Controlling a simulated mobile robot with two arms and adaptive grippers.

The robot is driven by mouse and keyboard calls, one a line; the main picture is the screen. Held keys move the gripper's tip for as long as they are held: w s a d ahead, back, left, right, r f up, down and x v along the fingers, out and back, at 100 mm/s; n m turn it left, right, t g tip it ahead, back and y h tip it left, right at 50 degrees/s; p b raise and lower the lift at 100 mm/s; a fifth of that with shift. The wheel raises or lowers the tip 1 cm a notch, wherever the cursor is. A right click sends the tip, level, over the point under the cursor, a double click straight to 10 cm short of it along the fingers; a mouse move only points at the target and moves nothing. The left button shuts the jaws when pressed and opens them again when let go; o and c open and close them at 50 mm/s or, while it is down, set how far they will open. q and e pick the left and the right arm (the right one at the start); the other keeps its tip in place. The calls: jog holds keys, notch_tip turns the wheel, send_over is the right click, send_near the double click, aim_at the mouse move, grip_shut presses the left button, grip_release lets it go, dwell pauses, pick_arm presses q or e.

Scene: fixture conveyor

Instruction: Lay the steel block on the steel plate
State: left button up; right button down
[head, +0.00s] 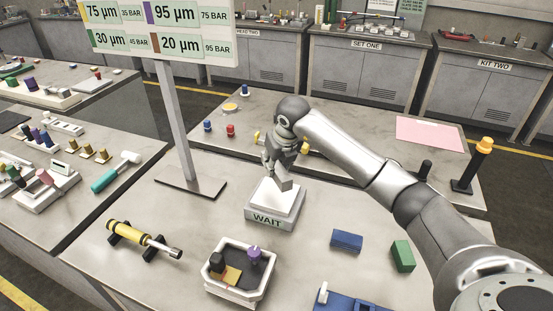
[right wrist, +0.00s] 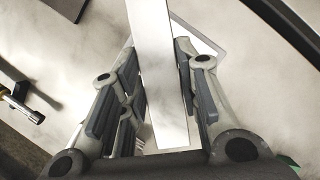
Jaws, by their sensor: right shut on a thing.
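My right gripper (head: 279,172) comes in from the right and points down over a pale square stand labelled WAIT (head: 269,219). It is shut on the steel block (head: 286,184), a light grey bar. The bar also shows in the right wrist view (right wrist: 160,75), long and pale between the two fingers (right wrist: 155,100). In the head view the block's lower end is close above the flat white top (head: 264,203) of the stand; I cannot tell whether they touch. I cannot tell for sure whether that top is the steel plate. My left gripper is out of view.
A white tray (head: 234,294) with small parts stands in front of the stand, and a yellow cylindrical tool (head: 132,234) lies at left. Blue (head: 346,241) and green (head: 403,256) blocks lie at right. A sign post (head: 178,125) rises left of my gripper.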

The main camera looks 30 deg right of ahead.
jog(key=shift+w+d, duration=0.1)
jog(key=shift+f+b, duration=0.85)
jog(key=shift+b, duration=0.05)
notch_tip(320, 180, down, 4)
jog(key=b, duration=0.3)
jog(key=shift+r, duration=0.1)
jog(key=shift+f+b, duration=0.45)
jog(key=shift+f, duration=0.2)
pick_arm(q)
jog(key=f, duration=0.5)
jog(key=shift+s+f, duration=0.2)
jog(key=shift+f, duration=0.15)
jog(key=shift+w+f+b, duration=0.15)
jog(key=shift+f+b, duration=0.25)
pick_arm(e)
jog(key=shift+f, duration=0.55)
jog(key=c, duration=1.1)
grip_release()
jog(key=shift+o, duration=0.5)
